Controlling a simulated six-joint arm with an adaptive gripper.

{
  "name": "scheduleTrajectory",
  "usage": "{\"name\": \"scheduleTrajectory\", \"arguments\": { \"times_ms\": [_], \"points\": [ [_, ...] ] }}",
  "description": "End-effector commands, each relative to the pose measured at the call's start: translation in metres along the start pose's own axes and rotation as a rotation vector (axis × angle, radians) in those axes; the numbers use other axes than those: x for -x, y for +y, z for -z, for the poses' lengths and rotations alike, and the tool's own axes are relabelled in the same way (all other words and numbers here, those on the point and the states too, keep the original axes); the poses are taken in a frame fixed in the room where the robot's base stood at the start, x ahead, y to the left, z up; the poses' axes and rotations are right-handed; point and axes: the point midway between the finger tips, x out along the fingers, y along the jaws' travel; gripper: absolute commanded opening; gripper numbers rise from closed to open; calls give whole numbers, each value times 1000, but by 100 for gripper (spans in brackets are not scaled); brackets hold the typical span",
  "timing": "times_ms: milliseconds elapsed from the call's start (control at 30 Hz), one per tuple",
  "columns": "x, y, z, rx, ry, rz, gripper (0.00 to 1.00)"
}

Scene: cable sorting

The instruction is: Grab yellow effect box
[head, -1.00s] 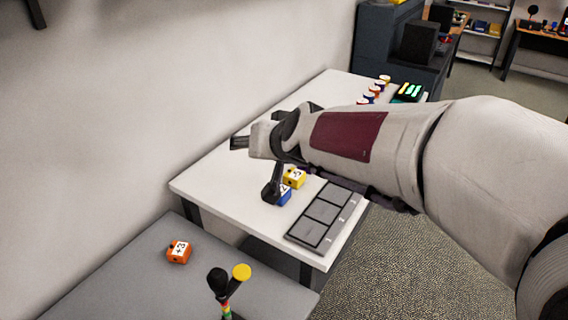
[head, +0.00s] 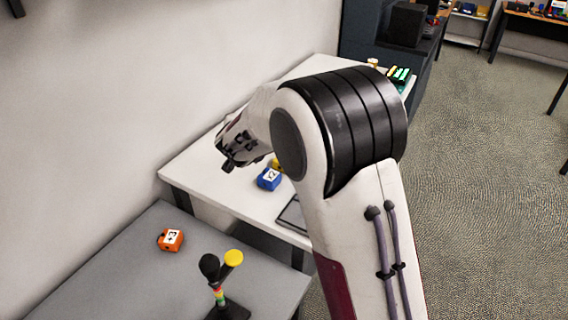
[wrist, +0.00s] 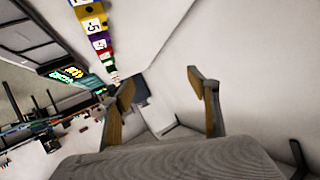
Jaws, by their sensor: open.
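The yellow effect box (head: 278,164) sits on the white table, mostly hidden behind my arm in the head view, just behind a blue box (head: 269,179) marked x2. In the wrist view the yellow box (wrist: 92,17), marked -5, shows at the top, left of centre, with part of the blue box (wrist: 79,2) at the frame edge. My gripper (wrist: 162,84) is open and empty, its two fingers apart and not touching any box. In the head view the end of my arm is above the table, left of the boxes; its fingers are not clear there.
The white table (head: 187,165) stands against the wall. A grey tray (head: 293,213) is partly hidden by my arm. An orange box (head: 171,240) and a stand with a yellow disc (head: 233,258) are on the grey table (head: 110,285). A purple box (wrist: 99,43) shows in the wrist view.

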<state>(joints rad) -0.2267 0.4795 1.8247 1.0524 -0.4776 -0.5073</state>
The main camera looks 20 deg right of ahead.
Motion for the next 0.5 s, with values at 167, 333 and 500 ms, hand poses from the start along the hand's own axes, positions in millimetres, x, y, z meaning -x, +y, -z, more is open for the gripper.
{"name": "scheduleTrajectory", "arguments": {
  "times_ms": [167,333,500],
  "points": [
    [-30,15,-23,-1,31,-98,60],
    [-52,33,-47,3,60,-199,60],
    [-69,54,-74,16,86,-307,60]
  ]
}}
